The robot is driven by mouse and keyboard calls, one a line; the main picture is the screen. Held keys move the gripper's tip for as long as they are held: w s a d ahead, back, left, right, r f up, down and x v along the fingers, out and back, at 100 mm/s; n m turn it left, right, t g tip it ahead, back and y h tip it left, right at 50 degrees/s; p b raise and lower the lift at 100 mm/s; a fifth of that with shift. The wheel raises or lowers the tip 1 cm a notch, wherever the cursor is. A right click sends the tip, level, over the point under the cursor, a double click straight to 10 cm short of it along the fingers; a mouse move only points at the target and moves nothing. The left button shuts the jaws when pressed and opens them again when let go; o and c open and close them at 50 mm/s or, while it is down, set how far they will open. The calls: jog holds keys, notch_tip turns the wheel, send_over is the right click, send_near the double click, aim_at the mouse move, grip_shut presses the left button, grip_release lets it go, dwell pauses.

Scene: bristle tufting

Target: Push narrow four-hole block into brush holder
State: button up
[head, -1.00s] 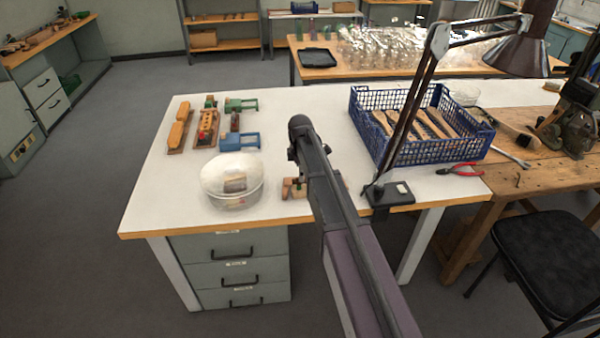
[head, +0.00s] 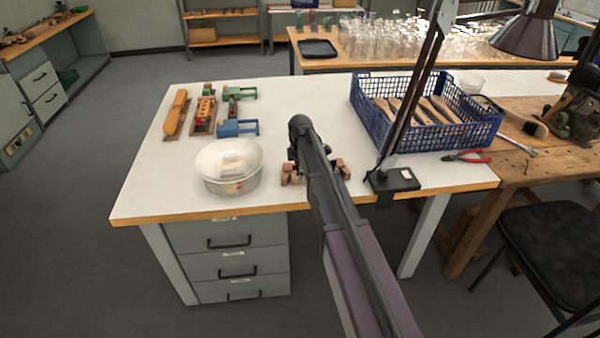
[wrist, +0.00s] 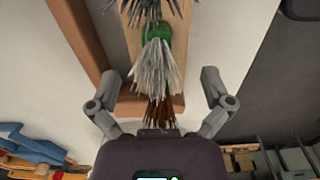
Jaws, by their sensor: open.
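In the wrist view my gripper (wrist: 160,82) is open, one finger on each side of a pale wooden strip with bristle tufts. A pale grey tuft (wrist: 155,70), a green tuft (wrist: 157,32) and a brown tuft (wrist: 160,112) lie between or just beyond the fingers. A brown wooden frame (wrist: 75,28), which looks like the brush holder, runs beside the strip. In the head view wooden pieces (head: 290,174) show on both sides of my arm, which hides their middle. I cannot pick out the narrow four-hole block for certain, nor tell whether the fingers touch anything.
A clear bowl (head: 212,184) with small pieces stands left of my arm. Wooden fixtures (head: 203,115), a green clamp (head: 240,92) and a blue clamp (head: 238,128) stand at the back left. A blue crate (head: 430,140) and lamp base (head: 395,181) are on the right.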

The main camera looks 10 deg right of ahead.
jog(key=shift+f, duration=0.3)
jog(key=c, duration=1.2)
jog(key=shift+c, duration=0.2)
jog(key=shift+w, duration=0.1)
